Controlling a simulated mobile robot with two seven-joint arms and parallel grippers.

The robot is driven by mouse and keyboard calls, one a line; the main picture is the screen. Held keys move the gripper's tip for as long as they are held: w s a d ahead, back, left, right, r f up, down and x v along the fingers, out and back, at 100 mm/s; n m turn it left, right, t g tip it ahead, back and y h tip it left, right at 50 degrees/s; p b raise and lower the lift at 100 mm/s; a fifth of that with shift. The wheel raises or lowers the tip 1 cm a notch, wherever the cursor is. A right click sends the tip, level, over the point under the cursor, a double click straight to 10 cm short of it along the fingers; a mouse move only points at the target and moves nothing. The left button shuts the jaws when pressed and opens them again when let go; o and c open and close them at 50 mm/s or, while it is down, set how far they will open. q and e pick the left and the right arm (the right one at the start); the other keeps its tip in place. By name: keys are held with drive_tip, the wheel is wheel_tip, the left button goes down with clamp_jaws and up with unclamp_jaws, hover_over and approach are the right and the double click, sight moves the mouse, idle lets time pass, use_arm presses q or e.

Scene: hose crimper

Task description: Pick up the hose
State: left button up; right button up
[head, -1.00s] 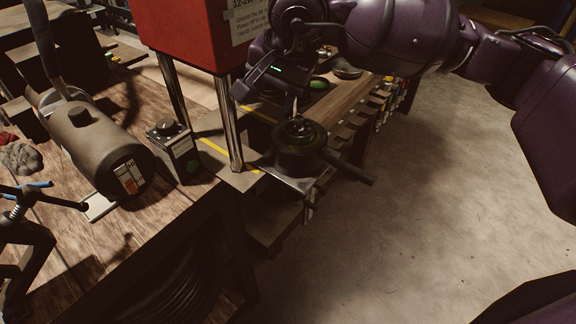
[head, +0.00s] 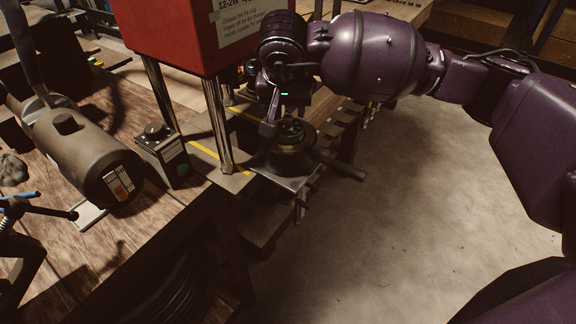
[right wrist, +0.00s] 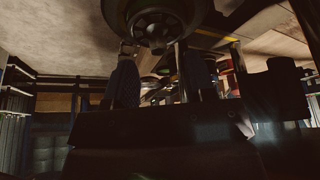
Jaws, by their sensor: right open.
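I cannot clearly pick out the hose. Dark curved bands, possibly a coiled hose (head: 180,290), show faintly in the shadow under the bench. My right gripper (head: 272,120) is at the round dark fixture (head: 288,150) on the metal plate in front of the red machine. It is open, pointing down just above or beside the fixture's top; contact cannot be told. In the right wrist view the two fingers of my right gripper (right wrist: 160,85) stand apart, with a round ribbed part (right wrist: 152,28) beyond them. I see nothing held. My left gripper is out of view.
The red machine (head: 195,35) stands on metal posts behind the fixture. A dark cylindrical motor (head: 95,165) and a small control box (head: 164,155) with a green button sit on the wooden bench (head: 120,235). Open floor (head: 400,220) lies to the right.

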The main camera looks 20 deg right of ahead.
sight(288, 117)
drive_tip(key=shift+x, duration=2.2)
drive_tip(key=shift+w+d+r, duration=0.1)
drive_tip(key=shift+w+d, duration=0.05)
clamp_jaws()
